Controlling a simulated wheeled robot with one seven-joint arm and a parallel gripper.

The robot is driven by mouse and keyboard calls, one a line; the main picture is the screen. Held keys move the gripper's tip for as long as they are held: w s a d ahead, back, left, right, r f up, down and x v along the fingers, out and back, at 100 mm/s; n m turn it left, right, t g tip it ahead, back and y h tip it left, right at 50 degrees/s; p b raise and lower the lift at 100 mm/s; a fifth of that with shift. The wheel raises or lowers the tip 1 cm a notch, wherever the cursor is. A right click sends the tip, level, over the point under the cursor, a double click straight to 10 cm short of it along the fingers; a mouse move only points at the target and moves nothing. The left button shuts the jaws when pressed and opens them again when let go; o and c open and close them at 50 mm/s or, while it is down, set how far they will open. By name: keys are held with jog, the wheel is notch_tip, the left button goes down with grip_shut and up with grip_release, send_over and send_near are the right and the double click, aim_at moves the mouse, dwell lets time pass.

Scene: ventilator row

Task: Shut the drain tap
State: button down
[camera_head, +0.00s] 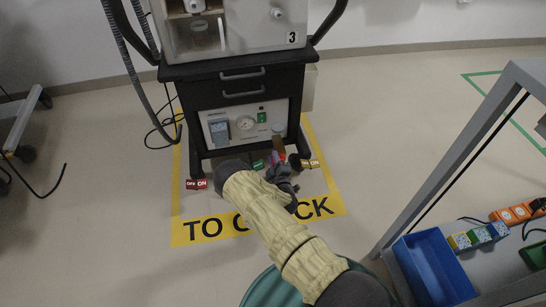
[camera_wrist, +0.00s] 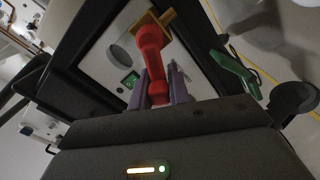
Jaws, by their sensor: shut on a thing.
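The drain tap shows in the wrist view as a red lever (camera_wrist: 151,52) on a brass body (camera_wrist: 151,26). It sits at the front of the ventilator cart's lower panel (camera_wrist: 120,58). My gripper (camera_wrist: 160,90) is shut on the red lever, with a grey-purple finger on each side of it. In the head view the gripper (camera_head: 279,172) is low in front of the cart marked 3 (camera_head: 240,80). The tap is small there and partly hidden by the gripper, so its lever angle is hard to read.
Pedals marked OFF/ON, one red (camera_head: 196,184) and one yellow and red (camera_head: 310,164), are at the cart's feet. A green lever (camera_wrist: 235,72) is right of the tap. A grey-framed table with a blue bin (camera_head: 432,268) stands at right.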

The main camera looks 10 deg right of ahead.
aim_at(284, 160)
jog(key=shift+d+r+m+p, duration=0.3)
jog(key=shift+r+m+p, duration=0.3)
jog(key=shift+m+p, duration=0.4)
jog(key=m+p, duration=0.2)
jog(key=d+r+m+p, duration=0.1)
jog(key=m+p, duration=0.1)
jog(key=shift+w+d+m, duration=0.1)
jog(key=shift+d+m, duration=0.1)
jog(key=shift+m, duration=0.1)
jog(key=m, duration=0.1)
jog(key=d+m+p, duration=0.1)
jog(key=m+p, duration=0.1)
jog(key=m, duration=0.1)
jog(key=shift+d+r, duration=0.1)
jog(key=shift+d, duration=0.15)
jog(key=shift+d+m+p, duration=0.25)
jog(key=shift+m+p, duration=0.4)
jog(key=shift+m, duration=0.35)
jog(key=shift+f, duration=0.2)
jog(key=c, duration=1.3)
grip_release()
